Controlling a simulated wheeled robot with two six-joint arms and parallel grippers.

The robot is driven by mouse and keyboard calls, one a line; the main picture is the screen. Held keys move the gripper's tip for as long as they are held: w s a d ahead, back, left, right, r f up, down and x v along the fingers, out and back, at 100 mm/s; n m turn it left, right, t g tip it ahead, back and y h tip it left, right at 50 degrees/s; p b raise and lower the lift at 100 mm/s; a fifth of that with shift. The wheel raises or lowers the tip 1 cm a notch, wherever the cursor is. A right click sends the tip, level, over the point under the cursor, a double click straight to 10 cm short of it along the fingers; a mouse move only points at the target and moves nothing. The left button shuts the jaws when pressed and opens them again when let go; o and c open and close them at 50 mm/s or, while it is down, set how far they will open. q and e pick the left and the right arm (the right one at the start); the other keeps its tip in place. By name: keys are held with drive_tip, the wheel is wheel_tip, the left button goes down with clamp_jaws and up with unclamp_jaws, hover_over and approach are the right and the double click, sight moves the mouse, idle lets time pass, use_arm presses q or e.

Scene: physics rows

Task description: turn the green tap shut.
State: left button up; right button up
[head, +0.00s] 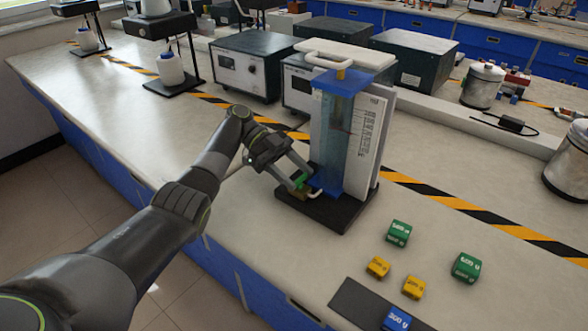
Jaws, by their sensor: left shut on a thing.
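The green tap (301,180) is low on the left side of an upright clear tank (342,130) with blue parts, partly hidden by my gripper's fingers. The tank stands on a black base (338,214) beside a white scale board (367,140). My left gripper (299,184) reaches in from the left and is shut on the green tap. A small brass-coloured piece (300,193) shows just below the tap. The tap's exact angle is hard to tell. My right gripper is not in view.
Green blocks (398,233), yellow blocks (378,267) and a blue block (396,319) on a dark mat (357,303) lie to the front right. Boxy instruments (245,67) stand behind. A striped tape line (450,207) crosses the bench.

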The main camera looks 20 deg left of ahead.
use_arm(q)
drive_tip(key=shift+f, duration=0.15)
drive_tip(key=o, duration=1)
